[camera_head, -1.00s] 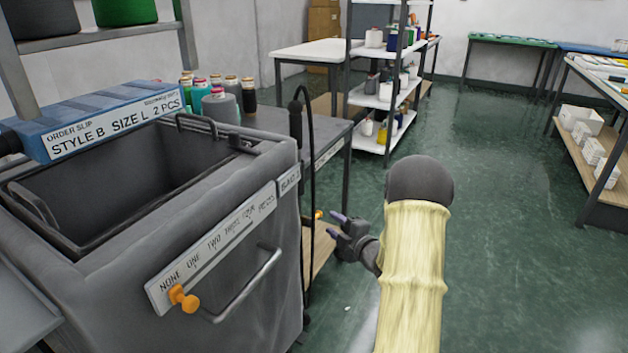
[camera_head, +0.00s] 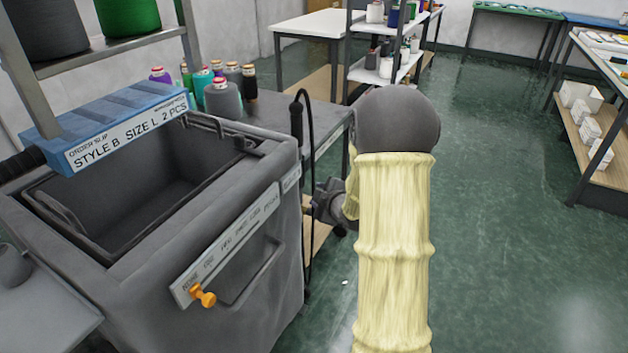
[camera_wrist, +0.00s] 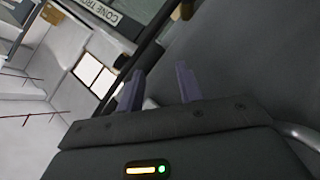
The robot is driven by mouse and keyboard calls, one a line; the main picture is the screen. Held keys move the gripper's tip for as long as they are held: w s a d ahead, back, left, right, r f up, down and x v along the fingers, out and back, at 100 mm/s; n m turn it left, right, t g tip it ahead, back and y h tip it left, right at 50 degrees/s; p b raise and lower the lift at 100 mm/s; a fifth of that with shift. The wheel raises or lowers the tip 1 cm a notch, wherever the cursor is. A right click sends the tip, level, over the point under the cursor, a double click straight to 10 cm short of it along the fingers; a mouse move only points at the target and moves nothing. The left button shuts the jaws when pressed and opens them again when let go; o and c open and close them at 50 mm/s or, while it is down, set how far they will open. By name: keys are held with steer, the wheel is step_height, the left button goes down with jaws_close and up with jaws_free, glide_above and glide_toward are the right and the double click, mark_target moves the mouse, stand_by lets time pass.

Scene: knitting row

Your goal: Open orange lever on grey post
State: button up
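My gripper (camera_head: 318,205) is beside the right side of the grey bin cart, by a thin black upright (camera_head: 306,240). Its fingers are hard to make out in the head view. In the wrist view my gripper (camera_wrist: 160,88) has its two purple-grey fingers apart, with nothing between them.
The grey bin cart (camera_head: 262,185) fills the left, with an orange knob (camera_head: 203,297) on its label strip and a bar handle (camera_head: 255,275). A side table (camera_head: 325,125) and white shelves (camera_head: 375,80) stand behind. Green floor (camera_head: 500,230) is clear to the right.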

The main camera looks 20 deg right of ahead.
step_height(320, 180, up, 5)
steer(key=s+a+m+g+p, duration=0.2)
steer(key=s+p, duration=0.1)
steer(key=p, duration=0.1)
steer(key=shift+a+h, duration=0.4)
steer(key=shift+w+f, duration=0.1)
steer(key=shift+a+m, duration=0.1)
steer(key=shift+m, duration=0.2)
steer(key=c, duration=0.5)
steer(key=s+a+m+g, duration=0.1)
steer(key=s+a, duration=0.1)
steer(key=s+a+m+g, duration=0.1)
steer(key=s, duration=0.2)
steer(key=s+a+m+g, duration=0.1)
steer(key=s+a, duration=0.1)
steer(key=shift+s+a+m, duration=0.3)
steer(key=shift+s+m, duration=0.1)
jaws_close()
steer(key=s+a+m+g, duration=0.2)
steer(key=s+a, duration=0.1)
steer(key=s, duration=0.3)
steer(key=s+a+m+g, duration=0.2)
steer(key=s+a+g, duration=0.1)
steer(key=s, duration=0.4)
steer(key=shift+s+a+r+m+y, duration=0.2)
steer(key=shift+a+m+y, duration=0.1)
steer(key=shift+a+m, duration=0.15)
steer(key=shift+w+a, duration=0.1)
